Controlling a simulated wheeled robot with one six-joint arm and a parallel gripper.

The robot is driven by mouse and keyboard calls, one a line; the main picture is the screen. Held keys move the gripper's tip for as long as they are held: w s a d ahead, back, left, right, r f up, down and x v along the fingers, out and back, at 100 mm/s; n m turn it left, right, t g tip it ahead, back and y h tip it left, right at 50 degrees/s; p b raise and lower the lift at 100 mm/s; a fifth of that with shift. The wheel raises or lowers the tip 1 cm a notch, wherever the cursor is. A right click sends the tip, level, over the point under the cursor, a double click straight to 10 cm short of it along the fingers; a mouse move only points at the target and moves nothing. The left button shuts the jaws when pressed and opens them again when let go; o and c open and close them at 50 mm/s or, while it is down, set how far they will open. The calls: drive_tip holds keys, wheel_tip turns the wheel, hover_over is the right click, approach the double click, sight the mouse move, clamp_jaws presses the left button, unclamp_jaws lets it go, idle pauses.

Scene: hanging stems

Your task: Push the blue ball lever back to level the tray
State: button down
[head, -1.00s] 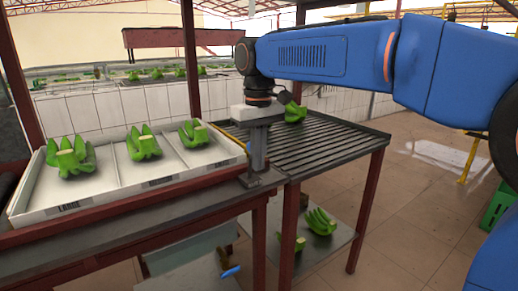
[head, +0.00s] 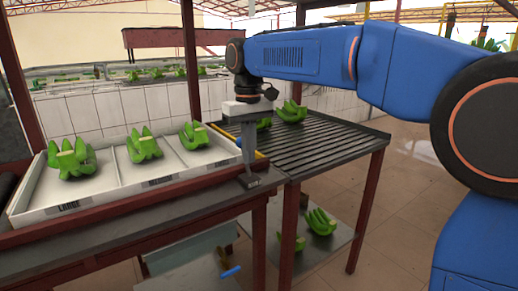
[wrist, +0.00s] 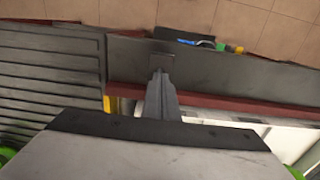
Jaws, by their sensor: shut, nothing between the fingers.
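A small blue piece (head: 230,271) shows low in the head view, below the table's front edge, and seems to be the lever's end. A blue piece also shows past the table edge in the wrist view (wrist: 195,42). The white tray (head: 80,217) has three compartments, each with a green banana bunch (head: 144,145). Its tilt is hard to judge. My gripper (head: 250,181) is shut and empty, pointing down over the dark table strip right of the tray. In the wrist view its fingers (wrist: 160,76) are together. It is well above and apart from the blue piece.
A dark ribbed table (head: 325,137) with banana bunches (head: 291,111) stands at the right. A lower shelf (head: 330,245) holds more bunches. Red-brown posts (head: 190,60) rise behind the tray. The tiled floor at right is open.

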drive_tip(key=shift+s+d, duration=0.1)
drive_tip(key=shift+s, duration=0.05)
drive_tip(key=shift+s+d, duration=0.2)
drive_tip(key=shift+s, duration=0.15)
wheel_tip(320, 180, up, 10)
idle(0.7)
drive_tip(key=shift+d, duration=0.15)
